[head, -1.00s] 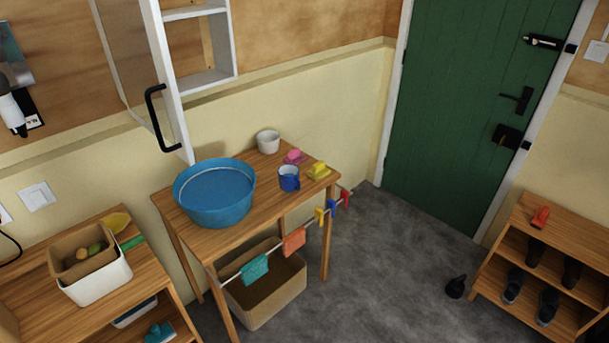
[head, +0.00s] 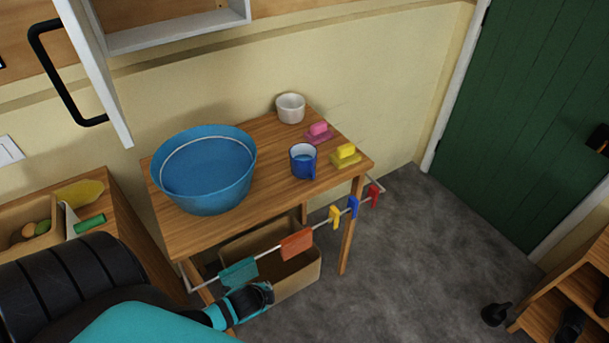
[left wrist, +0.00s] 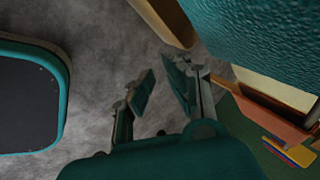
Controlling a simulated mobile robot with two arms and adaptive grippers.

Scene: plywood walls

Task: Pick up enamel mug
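The blue enamel mug (head: 303,161) stands upright on the wooden table (head: 262,194), near its front right part, with its handle toward the front. My left gripper (head: 262,293) is low in front of the table, below the tabletop and well apart from the mug. In the left wrist view its two fingers (left wrist: 163,84) are spread with nothing between them, over the grey floor. The mug does not show in the left wrist view. My right gripper is not in view.
A blue basin (head: 207,172) fills the table's left. A white pot (head: 290,108), a pink brush (head: 318,131) and a yellow brush (head: 345,155) stand near the mug. A front rail holds a teal cloth (head: 239,273) and an orange cloth (head: 297,243). An open cabinet door (head: 92,65) hangs above left.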

